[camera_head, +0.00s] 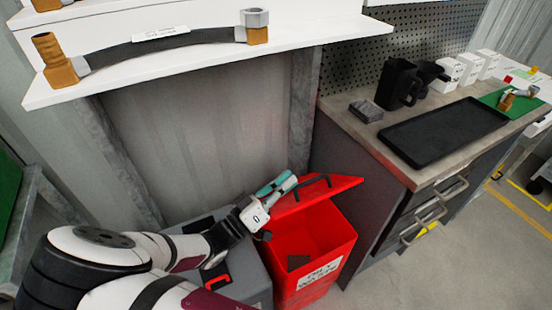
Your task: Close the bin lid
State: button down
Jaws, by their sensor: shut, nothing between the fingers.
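The red bin (313,243) stands on the floor at the centre bottom, with a white label on its front. Its red lid (335,186) is raised and tilted at the back, so the bin's inside shows. A dark flat piece shows inside the bin near the front. My gripper (283,183) is at the lid's left part, over the rear of the bin. Its teal fingers are shut with nothing held. I cannot tell whether the fingers touch the lid.
A grey box (250,276) stands left of the bin, under my arm. A workbench (352,128) with a black tray (445,131) and drawers stands to the right. A white shelf (290,38) with a hose (165,45) hangs above. The floor at lower right is clear.

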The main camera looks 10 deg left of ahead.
aim_at(286, 209)
jog(key=shift+s+d+f, duration=0.55)
jog(key=shift+s+f, duration=0.25)
jog(key=shift+f, duration=0.1)
jog(key=shift+s+d+f, duration=0.5)
jog(key=shift+s+f, duration=0.3)
jog(key=shift+f, duration=0.05)
